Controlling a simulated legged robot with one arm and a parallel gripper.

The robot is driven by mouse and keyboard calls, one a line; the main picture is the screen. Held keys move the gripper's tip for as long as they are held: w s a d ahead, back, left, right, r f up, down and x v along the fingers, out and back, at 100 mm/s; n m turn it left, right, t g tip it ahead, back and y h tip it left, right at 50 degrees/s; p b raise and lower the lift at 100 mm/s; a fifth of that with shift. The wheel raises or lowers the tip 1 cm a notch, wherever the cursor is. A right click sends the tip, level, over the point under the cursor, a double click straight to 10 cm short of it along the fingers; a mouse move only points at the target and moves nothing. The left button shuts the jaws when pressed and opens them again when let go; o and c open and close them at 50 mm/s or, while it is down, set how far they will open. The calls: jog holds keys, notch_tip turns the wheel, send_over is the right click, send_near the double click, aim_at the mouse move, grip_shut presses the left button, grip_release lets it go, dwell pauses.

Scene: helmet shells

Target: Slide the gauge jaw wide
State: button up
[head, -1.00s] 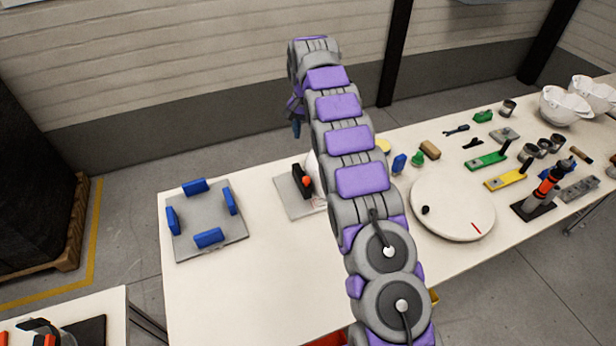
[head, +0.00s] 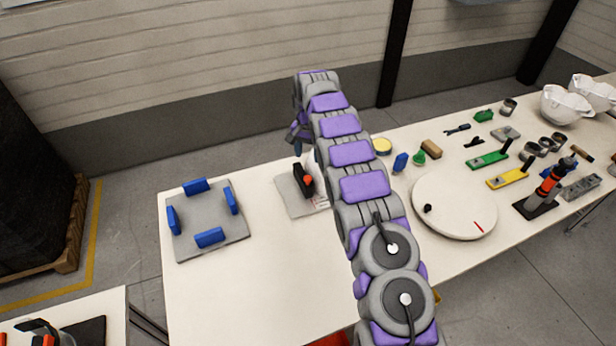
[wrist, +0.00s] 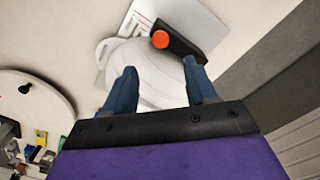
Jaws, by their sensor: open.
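The gauge is a grey plate (head: 288,203) on the table, partly hidden behind my arm in the head view. Its black jaw (head: 300,178) carries an orange-red knob (head: 308,180). In the wrist view the black jaw (wrist: 186,42) with its orange knob (wrist: 160,39) lies beyond my right finger. A white rounded shell (wrist: 150,68) lies on the gauge beside the jaw. My gripper (wrist: 161,88) is open, with its two blue fingers apart over the shell and nothing held. In the head view my gripper (head: 297,143) hangs above the far side of the jaw, apart from it.
Left of the gauge, a grey plate (head: 205,215) bears several blue blocks. To the right are a white round turntable (head: 455,207), a green slider (head: 488,160), a yellow slider (head: 508,177) and an orange-black tool (head: 548,185). The table's front left is clear.

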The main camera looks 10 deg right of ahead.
aim_at(307, 178)
notch_tip(307, 178, down, 11)
jog(key=shift+r+b, duration=0.15)
jog(key=shift+b, duration=0.55)
grip_shut()
jog(key=shift+a, duration=0.1)
